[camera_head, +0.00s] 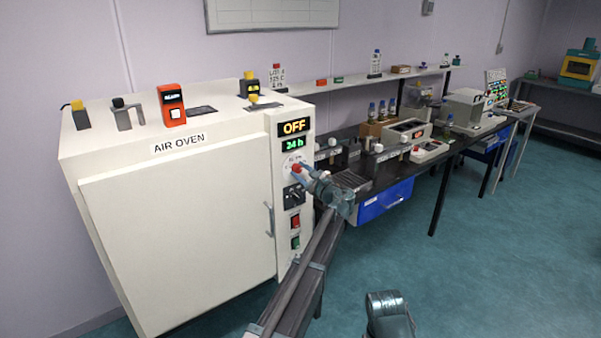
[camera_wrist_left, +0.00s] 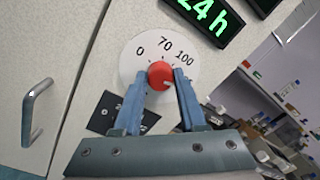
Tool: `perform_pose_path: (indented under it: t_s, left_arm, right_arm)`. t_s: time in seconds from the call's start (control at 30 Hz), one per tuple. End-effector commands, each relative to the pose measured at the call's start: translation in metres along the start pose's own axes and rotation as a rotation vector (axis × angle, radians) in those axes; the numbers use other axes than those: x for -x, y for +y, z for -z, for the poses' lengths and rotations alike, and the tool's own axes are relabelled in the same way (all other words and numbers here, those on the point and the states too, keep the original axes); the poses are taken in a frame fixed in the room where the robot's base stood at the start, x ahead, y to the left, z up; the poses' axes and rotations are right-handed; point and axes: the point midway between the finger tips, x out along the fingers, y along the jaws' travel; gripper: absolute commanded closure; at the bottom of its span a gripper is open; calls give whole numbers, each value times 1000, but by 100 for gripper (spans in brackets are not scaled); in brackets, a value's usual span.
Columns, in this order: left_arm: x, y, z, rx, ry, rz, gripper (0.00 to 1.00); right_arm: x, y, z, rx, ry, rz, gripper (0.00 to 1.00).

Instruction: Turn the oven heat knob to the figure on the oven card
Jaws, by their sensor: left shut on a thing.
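The oven heat knob is the red knob (camera_wrist_left: 161,75) on a round white dial (camera_wrist_left: 128,66) marked 0, 70 and 100. It also shows in the head view (camera_head: 296,168), on the control strip of the white air oven (camera_head: 180,235). My left gripper (camera_head: 306,172) is shut on the red knob, one blue finger on each side in the left wrist view (camera_wrist_left: 160,84). A small pale mark shows on the knob's lower right; I cannot tell exactly where it points. The oven display (camera_head: 294,127) reads OFF, and the green one below (camera_head: 291,145) reads 24 h.
Below the dial are a black control (camera_head: 293,196), a red switch (camera_head: 294,222) and a green switch (camera_head: 295,242). The oven door handle (camera_head: 269,220) is left of the strip. A bench with instruments and a blue drawer (camera_head: 383,202) stands to the right. The floor in front is clear.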

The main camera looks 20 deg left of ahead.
Motion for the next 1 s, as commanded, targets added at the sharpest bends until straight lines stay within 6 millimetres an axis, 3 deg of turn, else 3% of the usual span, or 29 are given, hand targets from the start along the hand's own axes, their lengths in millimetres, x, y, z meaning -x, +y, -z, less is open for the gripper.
perform_pose_path:
  t_s: [0.2, 0.23, 0.37, 0.73, 0.87, 1.0]
  left_arm:
    - [2, 1, 1, 1, 3, -2, 100]
    - [2, 1, 1, 1, 3, -2, 54]
    - [1, 1, 0, 1, 2, -1, 30]
    - [5, 0, 0, 1, 1, 0, 29]
    - [24, 1, 0, 1, 2, 2, 29]
    - [55, 2, -1, 1, 3, 2, 29]
  right_arm:
    - [0, 0, 0, 0, 0, 0, 100]
    - [0, 0, 0, 0, 0, 0, 100]
    - [0, 0, 0, 0, 0, 0, 100]
    - [0, 0, 0, 0, 0, 0, 100]
    - [-1, 0, 0, 0, 0, 0, 100]
    - [-2, 0, 0, 0, 0, 0, 100]
